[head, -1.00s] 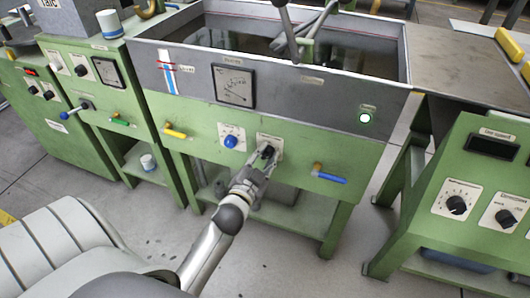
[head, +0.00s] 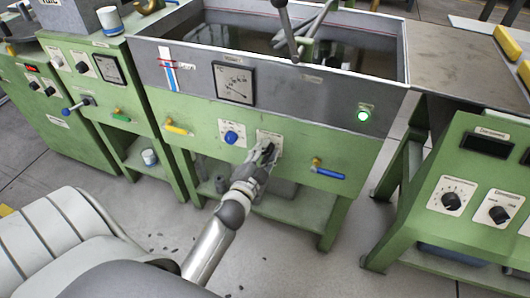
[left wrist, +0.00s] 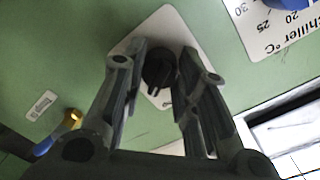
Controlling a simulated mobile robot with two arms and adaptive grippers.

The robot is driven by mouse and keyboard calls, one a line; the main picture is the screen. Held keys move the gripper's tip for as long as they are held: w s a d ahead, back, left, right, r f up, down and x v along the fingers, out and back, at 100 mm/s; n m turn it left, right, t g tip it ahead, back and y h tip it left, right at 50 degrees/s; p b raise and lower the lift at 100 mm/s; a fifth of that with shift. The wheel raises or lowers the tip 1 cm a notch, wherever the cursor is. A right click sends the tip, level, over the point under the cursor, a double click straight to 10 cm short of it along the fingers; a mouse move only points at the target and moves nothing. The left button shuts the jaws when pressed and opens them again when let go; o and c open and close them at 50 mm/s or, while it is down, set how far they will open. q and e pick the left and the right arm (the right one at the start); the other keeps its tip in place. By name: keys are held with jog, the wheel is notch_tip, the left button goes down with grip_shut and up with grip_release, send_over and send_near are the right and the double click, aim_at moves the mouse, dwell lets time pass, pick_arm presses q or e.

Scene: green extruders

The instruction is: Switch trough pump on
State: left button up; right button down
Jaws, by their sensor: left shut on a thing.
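The green trough bench has a dark round pump knob on a white plate, just right of the blue knob in the head view. In the left wrist view the black knob (left wrist: 158,72) sits between the fingertips of my left gripper (left wrist: 164,58). In the head view the left gripper (head: 267,152) reaches up to the plate (head: 274,137) and partly hides the knob. It is shut on the knob. A green lamp (head: 363,116) glows at the right of the trough's front. The plate's lettering is too small to read. My right gripper is out of view.
A blue chiller knob (head: 231,137) is close at the left. A yellow-handled valve (head: 177,128) and a blue-handled valve (head: 328,173) stick out on either side. The open trough (head: 325,62) is above. A green control cabinet (head: 470,190) stands at the right.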

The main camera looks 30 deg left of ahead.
pick_arm(q)
jog(key=shift+r, duration=0.1)
jog(key=o, duration=1.1)
jog(key=shift+c, duration=0.2)
jog(key=shift+s, duration=0.1)
jog(key=shift+s+d, duration=0.15)
jog(key=shift+s, duration=0.2)
jog(key=v, duration=1.1)
